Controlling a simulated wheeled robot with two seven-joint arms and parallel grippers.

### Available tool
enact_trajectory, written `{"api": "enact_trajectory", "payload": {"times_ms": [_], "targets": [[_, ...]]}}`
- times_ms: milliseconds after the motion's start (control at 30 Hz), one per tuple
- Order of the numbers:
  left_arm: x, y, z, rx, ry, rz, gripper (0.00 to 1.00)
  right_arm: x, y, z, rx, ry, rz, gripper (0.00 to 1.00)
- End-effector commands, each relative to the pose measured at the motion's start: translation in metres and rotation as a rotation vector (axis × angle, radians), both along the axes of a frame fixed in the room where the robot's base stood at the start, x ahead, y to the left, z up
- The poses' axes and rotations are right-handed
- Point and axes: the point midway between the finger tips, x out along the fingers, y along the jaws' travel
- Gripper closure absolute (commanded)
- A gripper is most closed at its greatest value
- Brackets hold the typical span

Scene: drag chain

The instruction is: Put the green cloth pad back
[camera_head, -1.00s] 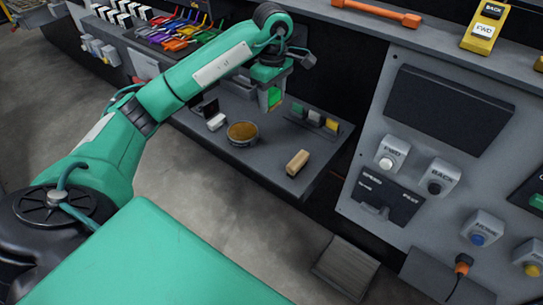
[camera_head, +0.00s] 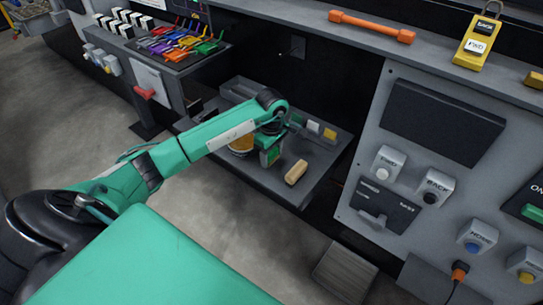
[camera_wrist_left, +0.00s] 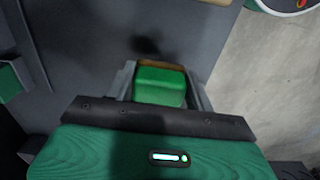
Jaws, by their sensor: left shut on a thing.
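The green cloth pad (camera_wrist_left: 160,87) is between the fingers of my left gripper (camera_wrist_left: 160,92) in the left wrist view, with a tan strip along its far edge. In the head view my left gripper (camera_head: 270,156) is shut on the pad (camera_head: 273,155), over the low grey shelf between the round tin and the wooden block. Whether the pad touches the shelf cannot be told. A row of pads, with a white one (camera_head: 313,126) and a yellow one (camera_head: 329,134), stands at the shelf's back right; my arm partly hides its left end. My right gripper is not in view.
The round tin (camera_head: 240,149) is partly hidden behind my left arm. The wooden block (camera_head: 295,172) lies just right of the gripper. The grey shelf (camera_head: 265,182) has bare room at its front. A control panel (camera_head: 401,150) stands to the right.

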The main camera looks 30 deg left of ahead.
Motion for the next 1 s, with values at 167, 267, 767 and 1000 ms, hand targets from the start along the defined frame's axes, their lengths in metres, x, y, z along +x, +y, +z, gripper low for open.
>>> {"api": "enact_trajectory", "payload": {"times_ms": [167,267,767,1000], "targets": [[0.0,0.0,-0.016,0.0,0.0,-0.001,0.68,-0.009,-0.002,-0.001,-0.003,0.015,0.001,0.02],[0.0,0.0,-0.016,0.0,0.0,-0.001,0.68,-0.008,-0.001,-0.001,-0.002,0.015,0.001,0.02],[0.0,0.0,-0.018,0.0,0.0,-0.001,0.24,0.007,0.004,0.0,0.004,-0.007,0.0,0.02],[0.0,0.0,-0.013,0.0,-0.001,-0.001,0.24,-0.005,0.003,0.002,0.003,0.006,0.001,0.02]]}}
